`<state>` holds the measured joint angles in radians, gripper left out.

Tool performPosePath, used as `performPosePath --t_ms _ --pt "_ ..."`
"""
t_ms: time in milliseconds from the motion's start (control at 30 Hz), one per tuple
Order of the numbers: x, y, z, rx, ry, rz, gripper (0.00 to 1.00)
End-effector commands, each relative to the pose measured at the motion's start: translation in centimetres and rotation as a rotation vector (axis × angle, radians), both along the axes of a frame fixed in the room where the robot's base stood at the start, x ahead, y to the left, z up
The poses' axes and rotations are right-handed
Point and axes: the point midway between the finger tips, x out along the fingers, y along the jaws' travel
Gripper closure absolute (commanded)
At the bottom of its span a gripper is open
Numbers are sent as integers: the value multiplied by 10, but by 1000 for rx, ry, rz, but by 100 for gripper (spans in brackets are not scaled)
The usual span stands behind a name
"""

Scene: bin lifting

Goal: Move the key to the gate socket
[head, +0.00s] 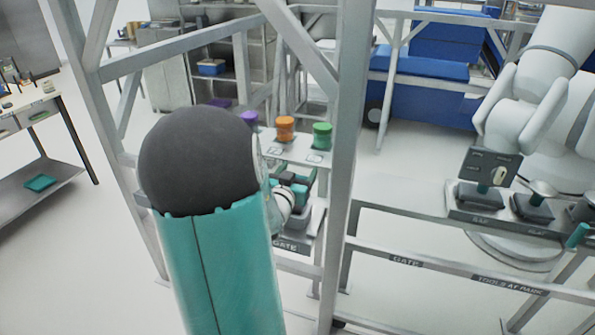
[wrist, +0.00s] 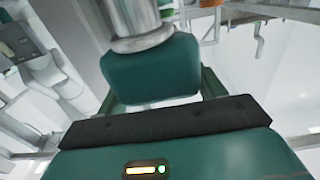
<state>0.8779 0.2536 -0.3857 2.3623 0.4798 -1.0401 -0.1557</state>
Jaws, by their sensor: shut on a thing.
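My gripper (head: 290,190) is partly hidden behind my teal arm in the head view, low over a grey block (head: 304,220) above a GATE label on the stand. The gate socket itself I cannot make out.
Purple, orange (head: 285,128) and green (head: 322,135) capped pieces stand on a shelf behind the gripper. A grey frame post (head: 347,150) rises close to the right. A white robot arm (head: 535,100) stands over a tool rack (head: 470,212) farther right.

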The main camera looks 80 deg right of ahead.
Motion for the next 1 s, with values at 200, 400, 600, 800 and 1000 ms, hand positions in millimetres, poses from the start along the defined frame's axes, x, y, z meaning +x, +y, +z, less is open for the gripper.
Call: performPosePath --t_ms 200,400,600,800,1000 --pt "0 0 -1 -1 0 0 75" --pt "0 0 -1 -1 0 0 75" --pt "0 0 -3 -1 0 0 75" --pt "0 0 -8 0 1 0 75" --pt "0 0 -12 0 1 0 75"
